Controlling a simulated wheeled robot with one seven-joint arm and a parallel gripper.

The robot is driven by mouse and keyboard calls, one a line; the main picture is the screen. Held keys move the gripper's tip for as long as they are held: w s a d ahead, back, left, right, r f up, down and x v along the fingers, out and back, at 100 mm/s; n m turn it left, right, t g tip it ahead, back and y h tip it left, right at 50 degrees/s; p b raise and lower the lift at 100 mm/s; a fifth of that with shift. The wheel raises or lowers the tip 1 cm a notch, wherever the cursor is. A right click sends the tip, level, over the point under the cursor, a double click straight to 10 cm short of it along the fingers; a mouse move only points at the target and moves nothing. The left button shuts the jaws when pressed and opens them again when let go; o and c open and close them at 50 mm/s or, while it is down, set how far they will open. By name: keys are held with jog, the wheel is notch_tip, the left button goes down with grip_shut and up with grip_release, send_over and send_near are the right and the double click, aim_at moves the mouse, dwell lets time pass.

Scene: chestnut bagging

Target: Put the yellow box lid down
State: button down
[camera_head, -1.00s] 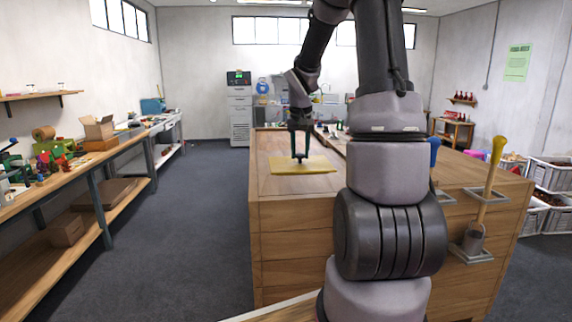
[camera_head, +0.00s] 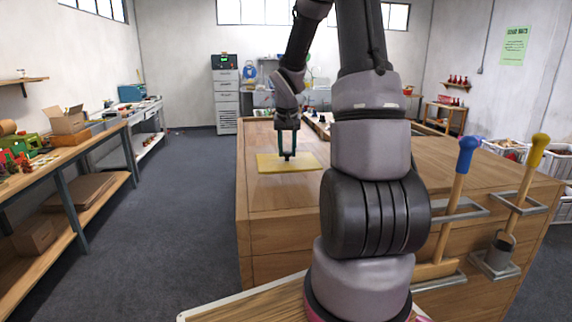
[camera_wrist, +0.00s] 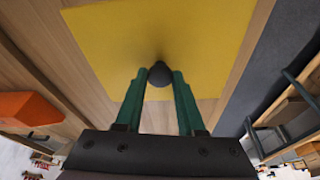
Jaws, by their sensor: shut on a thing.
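The yellow box lid (camera_head: 304,162) is a flat, level, square sheet with a small dark knob in its middle. It is over the left end of the wooden bench top, flat on it or just above it; I cannot tell which. My gripper (camera_head: 287,155) points down at the lid from above, its fingers shut on the knob. In the wrist view the yellow lid (camera_wrist: 205,45) spreads beyond the green fingertips, and the dark knob (camera_wrist: 160,75) sits between them. The lid's underside is hidden.
The wooden bench (camera_head: 275,225) has bare top around the lid. A blue-handled tool (camera_head: 460,175) and a yellow-handled tool (camera_head: 531,170) hang on its right side. A side table (camera_head: 65,160) with boxes lines the left wall. Grey floor lies between.

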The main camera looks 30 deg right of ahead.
aim_at(287, 157)
jog(key=shift+f, duration=2.4)
jog(key=shift+f, duration=0.1)
jog(key=c, duration=0.5)
grip_release()
